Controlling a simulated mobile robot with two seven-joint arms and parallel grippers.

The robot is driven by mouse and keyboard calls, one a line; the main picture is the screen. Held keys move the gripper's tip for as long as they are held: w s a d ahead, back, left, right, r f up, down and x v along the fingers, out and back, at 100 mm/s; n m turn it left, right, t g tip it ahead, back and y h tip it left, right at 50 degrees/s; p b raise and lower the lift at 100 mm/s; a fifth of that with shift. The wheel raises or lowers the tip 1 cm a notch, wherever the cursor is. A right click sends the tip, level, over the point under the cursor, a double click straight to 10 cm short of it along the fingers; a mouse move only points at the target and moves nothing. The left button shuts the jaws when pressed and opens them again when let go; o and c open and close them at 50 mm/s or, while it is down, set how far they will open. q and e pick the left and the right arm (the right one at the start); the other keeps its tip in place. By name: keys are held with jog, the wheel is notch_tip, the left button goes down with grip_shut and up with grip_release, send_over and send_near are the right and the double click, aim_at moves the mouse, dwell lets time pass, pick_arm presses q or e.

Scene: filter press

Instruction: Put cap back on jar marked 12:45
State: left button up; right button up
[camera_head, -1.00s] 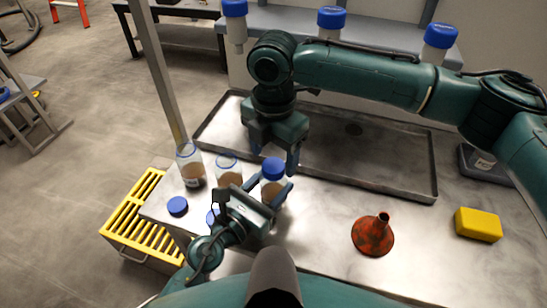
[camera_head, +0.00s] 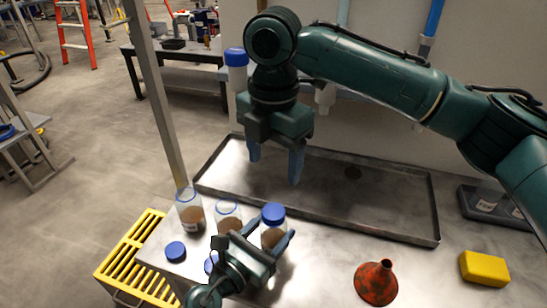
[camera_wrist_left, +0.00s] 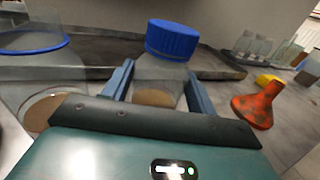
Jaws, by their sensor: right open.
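A jar with brown contents (camera_head: 272,238) and a blue cap (camera_head: 273,212) on it stands at the table's left front. My left gripper (camera_head: 268,236) has its fingers on both sides of this jar; I cannot tell whether they press on it. In the left wrist view the capped jar (camera_wrist_left: 158,85) stands between the fingers. Two uncapped jars, a middle one (camera_head: 228,216) and a left one (camera_head: 190,213), stand to its left. One blue cap (camera_head: 175,251) lies on the table; another (camera_head: 210,263) is partly hidden by my left gripper. Jar labels are unreadable. My right gripper (camera_head: 274,165) is open and empty above the tray.
A shallow metal tray (camera_head: 400,232) lies behind the jars. An orange funnel (camera_head: 376,282) and a yellow block (camera_head: 484,268) are on the right. A yellow slatted rack (camera_head: 130,262) stands at the table's left edge. The table between jars and funnel is clear.

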pick_arm(q)
jog(key=o, duration=0.3)
jog(key=shift+o, duration=0.2)
jog(key=b+v, duration=0.3)
jog(key=v, duration=0.9)
jog(key=shift+s+a+f+b, duration=0.1)
jog(key=shift+f+b, duration=0.1)
jog(key=shift+b, duration=0.15)
pick_arm(e)
notch_tip(320, 180, down, 4)
jog(key=shift+r, duration=0.15)
pick_arm(q)
jog(key=shift+s+a+r, duration=0.2)
jog(key=shift+s+a, duration=0.1)
jog(key=shift+s, duration=0.1)
